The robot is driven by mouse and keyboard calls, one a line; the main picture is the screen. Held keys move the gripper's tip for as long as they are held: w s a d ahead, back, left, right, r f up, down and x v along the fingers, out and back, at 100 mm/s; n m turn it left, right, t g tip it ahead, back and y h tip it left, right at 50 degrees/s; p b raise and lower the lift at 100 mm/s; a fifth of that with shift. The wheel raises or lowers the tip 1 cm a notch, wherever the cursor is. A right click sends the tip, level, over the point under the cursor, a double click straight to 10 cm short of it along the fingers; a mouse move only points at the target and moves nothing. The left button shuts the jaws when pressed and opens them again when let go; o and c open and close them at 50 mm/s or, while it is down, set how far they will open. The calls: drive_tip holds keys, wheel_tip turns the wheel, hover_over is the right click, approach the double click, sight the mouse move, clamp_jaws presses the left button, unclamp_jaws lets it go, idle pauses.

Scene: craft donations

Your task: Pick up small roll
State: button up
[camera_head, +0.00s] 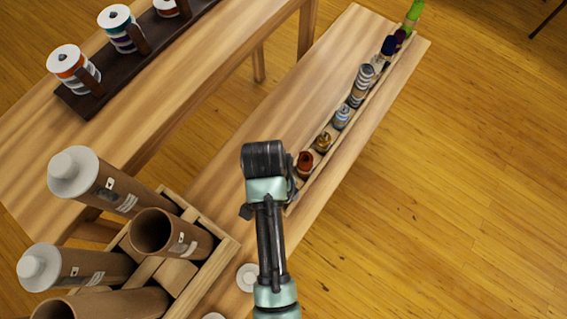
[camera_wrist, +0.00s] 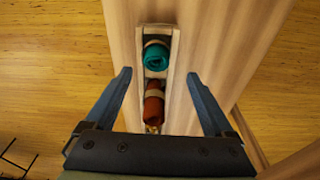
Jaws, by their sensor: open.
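A narrow wooden tray (camera_head: 362,125) holds a row of small rolled bundles. In the wrist view, a teal roll (camera_wrist: 155,58) with a pale band lies at the tray's far end. A rust-red roll (camera_wrist: 153,102) with a tan band lies nearer; a rust-coloured one also shows in the head view (camera_head: 305,163). I cannot tell which is the small roll. My gripper (camera_wrist: 160,75) is open and empty above the tray, its fingers either side of it, apart from the rolls. My arm hides the tray's near end in the head view.
A wooden crate (camera_head: 222,258) with cardboard tubes (camera_head: 160,232) stands left of my arm. A dark rack (camera_head: 135,62) with thread spools (camera_head: 70,66) sits on another table at upper left. The bench (camera_head: 300,100) beside the tray is bare.

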drive_tip(key=f, duration=0.1)
drive_tip(key=f+b, duration=0.1)
drive_tip(key=f, duration=0.2)
drive_tip(key=shift+s+d+f+b, duration=0.15)
drive_tip(key=shift+d+f+b, duration=0.1)
drive_tip(key=shift+d+b, duration=0.15)
drive_tip(key=shift+f, duration=0.45)
clamp_jaws()
drive_tip(key=shift+r, duration=0.1)
